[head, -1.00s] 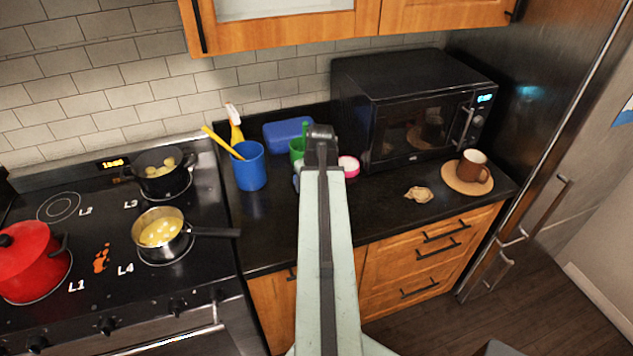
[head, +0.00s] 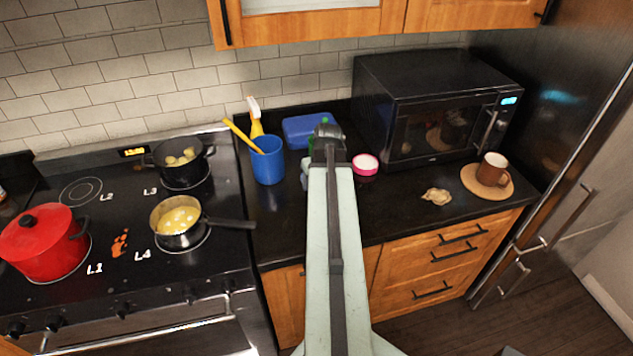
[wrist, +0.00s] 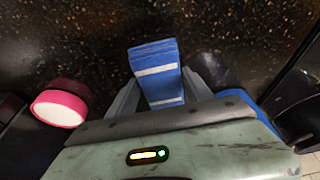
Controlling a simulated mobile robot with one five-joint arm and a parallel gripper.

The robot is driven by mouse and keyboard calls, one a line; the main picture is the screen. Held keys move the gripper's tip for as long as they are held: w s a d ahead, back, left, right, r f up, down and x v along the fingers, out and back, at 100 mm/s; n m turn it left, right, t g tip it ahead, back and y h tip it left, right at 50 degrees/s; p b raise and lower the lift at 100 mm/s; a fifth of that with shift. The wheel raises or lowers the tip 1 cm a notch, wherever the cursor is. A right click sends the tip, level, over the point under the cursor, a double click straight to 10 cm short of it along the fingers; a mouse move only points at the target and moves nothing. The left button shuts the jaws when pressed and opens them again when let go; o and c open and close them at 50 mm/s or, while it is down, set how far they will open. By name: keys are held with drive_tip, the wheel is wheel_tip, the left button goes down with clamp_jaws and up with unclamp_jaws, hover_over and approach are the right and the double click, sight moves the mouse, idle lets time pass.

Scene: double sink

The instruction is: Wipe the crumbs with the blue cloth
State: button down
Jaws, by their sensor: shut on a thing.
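The blue cloth (wrist: 152,58), folded with white stripes, is between the fingers of my gripper (wrist: 158,88) in the wrist view. My gripper is shut on it, over the dark speckled counter; I cannot tell whether the cloth touches the counter. In the head view my arm hides the cloth and most of the gripper. The crumbs, orange-brown bits (head: 120,243), lie in a small patch on the black stovetop between the L1 and L4 marks, well left of my arm.
A red pot (head: 45,243) and a pan of yellow food (head: 179,218) flank the crumbs. The pan's handle points right. A blue cup (head: 267,162) with brushes stands left of my arm. A pink-rimmed dish (head: 365,164), crumpled tan scrap (head: 436,196), mug (head: 492,170) and microwave (head: 440,110) are right.

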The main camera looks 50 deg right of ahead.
drive_tip(key=shift+s+d+f, duration=0.1)
drive_tip(key=shift+s+d, duration=0.45)
drive_tip(key=shift+d, duration=0.2)
drive_tip(key=shift+s+d, duration=0.55)
drive_tip(key=shift+d, duration=0.15)
drive_tip(key=shift+s+d+r, duration=0.1)
drive_tip(key=shift+s+d, duration=0.7)
drive_tip(key=shift+d, duration=0.3)
drive_tip(key=shift+s+d+r, duration=0.1)
drive_tip(key=shift+s+d, duration=0.65)
drive_tip(key=shift+d, duration=0.3)
drive_tip(key=shift+s+d, duration=0.8)
drive_tip(key=shift+d, duration=0.3)
drive_tip(key=shift+r, duration=0.1)
wheel_tip(320, 180, up, 6)
drive_tip(key=p, duration=0.6)
wheel_tip(320, 180, up, 3)
drive_tip(key=p, duration=0.3)
drive_tip(key=shift+f, duration=0.2)
